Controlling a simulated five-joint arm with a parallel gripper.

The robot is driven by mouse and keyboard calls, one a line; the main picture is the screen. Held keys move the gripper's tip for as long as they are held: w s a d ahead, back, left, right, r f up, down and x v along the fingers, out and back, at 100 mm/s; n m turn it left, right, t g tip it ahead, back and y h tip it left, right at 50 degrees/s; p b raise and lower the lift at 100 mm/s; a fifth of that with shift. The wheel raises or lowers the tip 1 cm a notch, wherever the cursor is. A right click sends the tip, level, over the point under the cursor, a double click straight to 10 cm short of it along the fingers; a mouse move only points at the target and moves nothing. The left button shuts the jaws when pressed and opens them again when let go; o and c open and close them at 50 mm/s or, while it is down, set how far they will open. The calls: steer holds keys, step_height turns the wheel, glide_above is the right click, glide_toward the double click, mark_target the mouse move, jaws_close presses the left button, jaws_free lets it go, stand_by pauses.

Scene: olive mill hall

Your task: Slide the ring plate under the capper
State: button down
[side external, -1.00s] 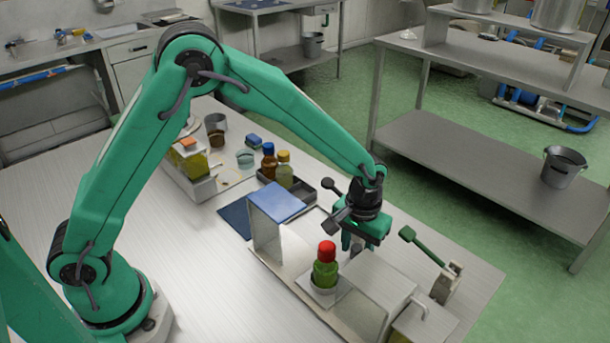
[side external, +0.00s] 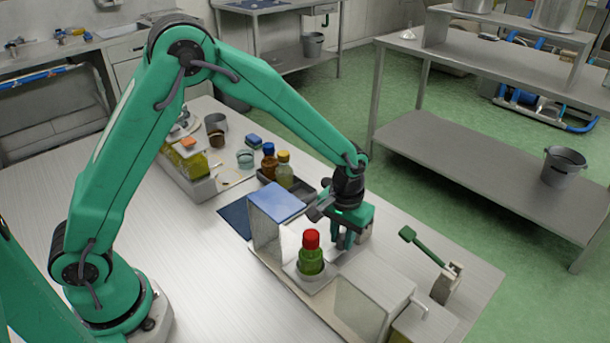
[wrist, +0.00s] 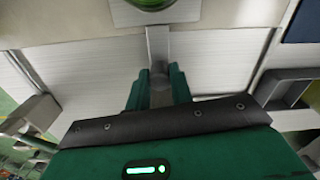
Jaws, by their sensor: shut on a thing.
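My gripper (side external: 345,240) is shut on a grey bar-like handle (wrist: 158,45). A green bottle with a red cap (side external: 311,250) stands upright in the holder. The holder sits on a pale base between a blue-topped housing (side external: 266,235) and a grey box (side external: 377,293). I cannot tell for sure which part is the capper.
A green-handled lever (side external: 422,246) stands on a small block to the right. A dark tray with bottles (side external: 284,174) and a blue mat (side external: 236,217) lie behind. The table at front left is clear.

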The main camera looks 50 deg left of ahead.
steer(key=c, duration=1.2)
jaws_free()
steer(key=shift+c, duration=0.2)
steer(key=shift+r, duration=3.9)
